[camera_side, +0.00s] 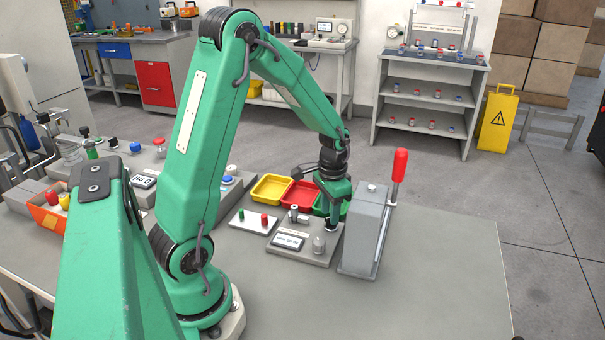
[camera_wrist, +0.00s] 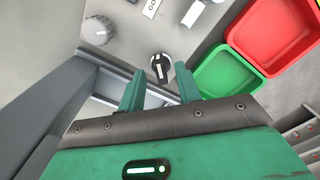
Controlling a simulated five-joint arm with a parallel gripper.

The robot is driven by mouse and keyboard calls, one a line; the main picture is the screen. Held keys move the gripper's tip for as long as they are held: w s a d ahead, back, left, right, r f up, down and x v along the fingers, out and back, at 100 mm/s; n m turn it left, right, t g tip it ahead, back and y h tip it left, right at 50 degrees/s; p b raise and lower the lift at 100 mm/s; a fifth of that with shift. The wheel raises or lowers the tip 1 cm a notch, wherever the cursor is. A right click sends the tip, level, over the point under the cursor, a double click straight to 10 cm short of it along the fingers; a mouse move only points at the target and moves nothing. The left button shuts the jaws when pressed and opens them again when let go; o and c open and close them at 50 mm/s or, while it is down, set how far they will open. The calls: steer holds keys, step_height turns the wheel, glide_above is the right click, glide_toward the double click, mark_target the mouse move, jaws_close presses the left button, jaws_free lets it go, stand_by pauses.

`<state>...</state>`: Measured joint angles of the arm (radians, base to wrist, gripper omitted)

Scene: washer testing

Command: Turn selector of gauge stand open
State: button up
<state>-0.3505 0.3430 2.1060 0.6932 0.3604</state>
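The gauge stand (camera_side: 305,252) is a low grey plate with a small display (camera_side: 288,241) and a silver knob (camera_side: 318,244). The selector (camera_wrist: 160,67) is a small black knob with a white mark, on the stand's grey face in the wrist view. My gripper (camera_wrist: 158,78) is open, with its two green fingers apart and the selector showing between and just beyond their tips. In the side view, my gripper (camera_side: 332,222) points down over the right end of the stand and mostly hides the selector. Contact cannot be told.
A grey lever press (camera_side: 362,235) with a red handle (camera_side: 399,165) stands close to the right of my gripper. Yellow (camera_side: 271,188), red (camera_wrist: 275,35) and green (camera_wrist: 228,83) trays lie behind. The bench's right front is clear.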

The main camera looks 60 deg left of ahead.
steer(key=shift+f, duration=1.05)
jaws_close()
steer(key=shift+n, duration=0.4)
steer(key=n, duration=0.4)
steer(key=shift+d, duration=0.15)
steer(key=shift+w+n, duration=0.1)
steer(key=shift+n, duration=2.1)
